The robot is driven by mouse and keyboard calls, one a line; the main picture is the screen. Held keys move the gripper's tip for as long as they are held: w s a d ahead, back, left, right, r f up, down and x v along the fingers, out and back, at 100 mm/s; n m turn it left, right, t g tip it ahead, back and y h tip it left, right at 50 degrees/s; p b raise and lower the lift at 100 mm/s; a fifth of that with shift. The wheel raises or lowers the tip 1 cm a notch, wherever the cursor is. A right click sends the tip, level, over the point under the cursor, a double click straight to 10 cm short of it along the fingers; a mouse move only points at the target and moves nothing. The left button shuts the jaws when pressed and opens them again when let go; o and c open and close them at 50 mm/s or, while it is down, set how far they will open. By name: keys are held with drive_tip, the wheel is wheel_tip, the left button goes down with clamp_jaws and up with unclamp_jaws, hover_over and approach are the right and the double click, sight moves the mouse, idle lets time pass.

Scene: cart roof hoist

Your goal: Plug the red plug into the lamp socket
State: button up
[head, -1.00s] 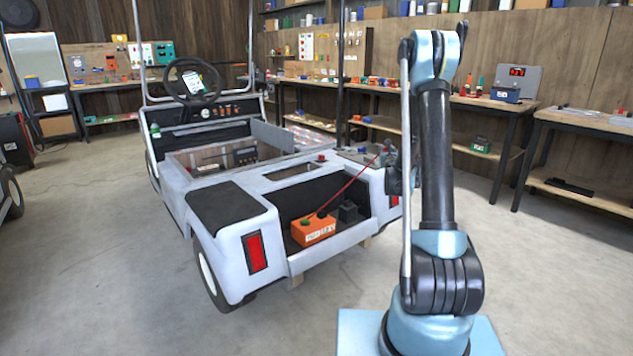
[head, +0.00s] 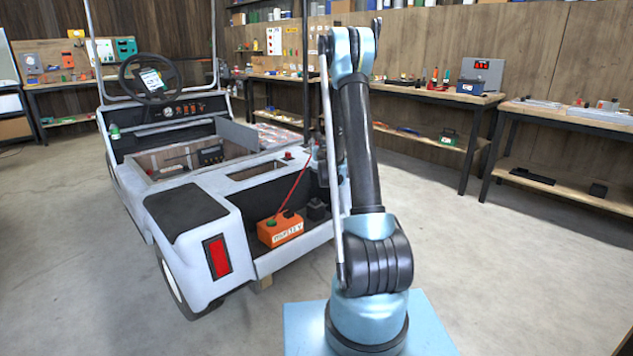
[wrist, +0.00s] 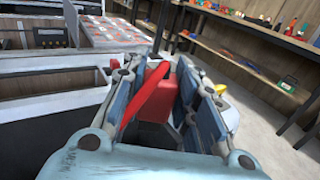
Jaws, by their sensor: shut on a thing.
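My gripper (wrist: 162,100) is shut on the red plug (wrist: 160,80) in the wrist view. A thick red cable (wrist: 145,100) runs from the plug across the left finger. In the head view my gripper is mostly hidden behind my arm, over the cart's rear right corner. The red cable (head: 296,190) rises to it from an orange box (head: 281,230) in the cart's open rear bay. I cannot make out the lamp socket for certain in either view.
The grey-white cart (head: 235,255) stands at the left with a red tail light (head: 217,256). A black block (head: 317,209) sits beside the orange box. Workbenches (head: 450,97) with tools line the back wall. The floor (head: 520,260) at the right is clear.

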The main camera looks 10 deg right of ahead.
drive_tip(key=w+f+n+g+y, duration=0.1)
drive_tip(key=w+f+n+y, duration=0.2)
drive_tip(key=f, duration=0.7)
drive_tip(key=w+f+n+g+y, duration=0.2)
drive_tip(key=w+f+y, duration=0.3)
drive_tip(key=f, duration=0.5)
drive_tip(key=shift+w+f+n+y, duration=0.35)
drive_tip(key=shift+w+n+y, duration=0.05)
drive_tip(key=shift+n+y, duration=0.55)
drive_tip(key=shift+s, duration=0.1)
drive_tip(key=shift+f, duration=2.9)
drive_tip(key=shift+f, duration=1.55)
drive_tip(key=o, duration=1.1)
